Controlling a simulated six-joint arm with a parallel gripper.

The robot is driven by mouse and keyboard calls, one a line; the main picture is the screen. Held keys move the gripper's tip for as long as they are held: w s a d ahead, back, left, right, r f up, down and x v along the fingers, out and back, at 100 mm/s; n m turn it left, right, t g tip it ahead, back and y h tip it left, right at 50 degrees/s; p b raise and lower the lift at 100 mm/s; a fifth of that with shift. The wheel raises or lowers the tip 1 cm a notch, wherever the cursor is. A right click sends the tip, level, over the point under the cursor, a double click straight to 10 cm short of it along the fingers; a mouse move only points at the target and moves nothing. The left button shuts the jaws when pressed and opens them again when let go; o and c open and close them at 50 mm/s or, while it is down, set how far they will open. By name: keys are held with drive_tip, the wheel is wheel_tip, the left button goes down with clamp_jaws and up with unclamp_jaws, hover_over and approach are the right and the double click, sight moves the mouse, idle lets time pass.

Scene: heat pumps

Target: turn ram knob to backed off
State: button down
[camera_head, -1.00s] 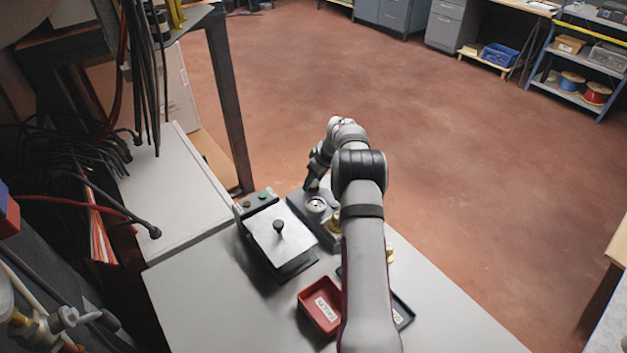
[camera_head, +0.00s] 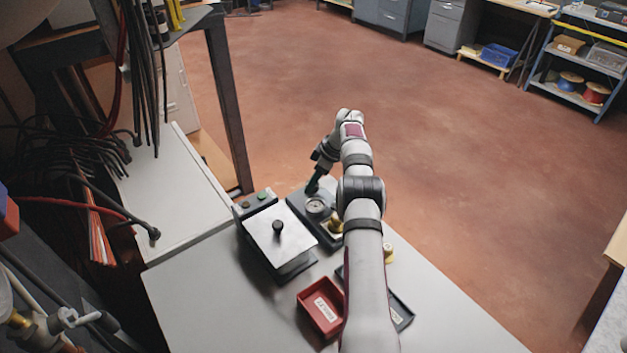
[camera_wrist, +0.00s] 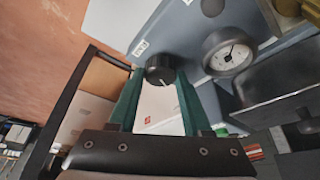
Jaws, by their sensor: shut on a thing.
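The ram knob (camera_wrist: 159,69) is a round black knob with a white pointer line, on a grey panel (camera_wrist: 190,32) in the wrist view. My gripper (camera_wrist: 158,77) has its two green fingers on either side of the knob and is shut on it. Small white labels (camera_wrist: 140,48) sit on the panel by the knob; their print is too small to read. In the head view my gripper (camera_head: 312,190) reaches down to the far end of the grey fixture (camera_head: 303,199), and the knob is hidden there.
A round dial gauge (camera_wrist: 230,54) sits close beside the knob; it also shows in the head view (camera_head: 316,206). A brass part (camera_head: 335,228) stands nearer. A lidded plate device (camera_head: 279,238) is to the left. A red tray (camera_head: 321,306) and a dark tray (camera_head: 402,311) lie in front.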

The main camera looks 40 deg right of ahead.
drive_tip(key=shift+c, duration=1.7)
unclamp_jaws()
drive_tip(key=v, duration=1.5)
drive_tip(key=shift+s+d+r, duration=0.15)
drive_tip(key=shift+s+r, duration=0.1)
drive_tip(key=shift+r, duration=0.1)
